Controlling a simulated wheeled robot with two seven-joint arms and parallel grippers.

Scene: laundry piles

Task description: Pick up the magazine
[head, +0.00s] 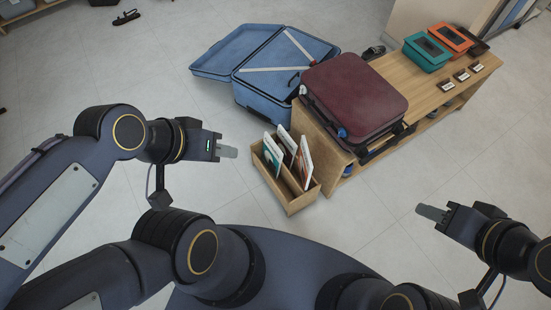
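A wooden rack (283,197) stands on the floor near the middle of the head view. Thin magazines lean upright in it: a white and teal one (272,153) at the left, one with a white cover (287,142) behind, and a white one with an orange-red patch (304,163) at the right. My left gripper (229,152) is to the left of the rack, apart from it, with nothing visible in it. My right gripper (430,212) is over bare floor, well to the right of the rack. The fingers of both overlap in this view, so their opening cannot be judged.
An open blue suitcase (262,104) lies behind the rack. The floor left and front right is clear.

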